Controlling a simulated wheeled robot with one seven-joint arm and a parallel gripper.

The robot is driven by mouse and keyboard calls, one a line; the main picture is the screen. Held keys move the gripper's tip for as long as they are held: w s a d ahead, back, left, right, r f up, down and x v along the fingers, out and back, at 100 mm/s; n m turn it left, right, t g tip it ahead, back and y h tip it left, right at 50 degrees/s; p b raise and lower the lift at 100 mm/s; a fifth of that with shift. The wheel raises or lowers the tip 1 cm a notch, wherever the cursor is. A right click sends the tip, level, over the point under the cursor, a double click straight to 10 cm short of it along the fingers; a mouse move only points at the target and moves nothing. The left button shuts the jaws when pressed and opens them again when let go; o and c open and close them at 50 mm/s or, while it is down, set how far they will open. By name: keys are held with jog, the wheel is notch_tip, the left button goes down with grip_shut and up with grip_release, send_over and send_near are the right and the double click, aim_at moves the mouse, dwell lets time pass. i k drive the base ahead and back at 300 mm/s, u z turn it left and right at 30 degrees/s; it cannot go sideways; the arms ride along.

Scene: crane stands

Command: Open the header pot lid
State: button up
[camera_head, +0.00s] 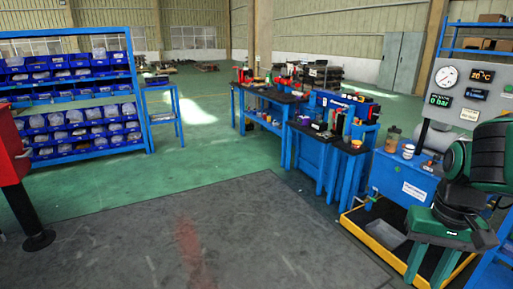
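No pot is plainly identifiable as the header pot, and its lid cannot be made out at this size. A small amber container with a greyish upper part (393,139) stands on the blue test bench (397,178) at the right. A small white cup-like item (408,151) stands just right of it. I cannot tell whether either is the header pot or has a lid. A dark green machine (481,160) at the right edge hides part of the bench. My gripper is not in view.
A gauge panel (470,92) reading 0 bar and 20 °C rises behind the bench. A yellow-rimmed tray (368,243) lies on the floor before it. Blue workbenches (312,150) stand mid-scene, blue bin shelves (75,98) at left. The dark floor mat (190,235) is clear.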

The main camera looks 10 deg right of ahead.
aim_at(393, 129)
jog(key=z, duration=0.15)
jog(key=i, duration=1.25)
jog(key=z, duration=0.5)
jog(key=i, duration=1.4)
jog(key=z, duration=0.45)
jog(key=i, duration=1.15)
jog(key=z, duration=0.2)
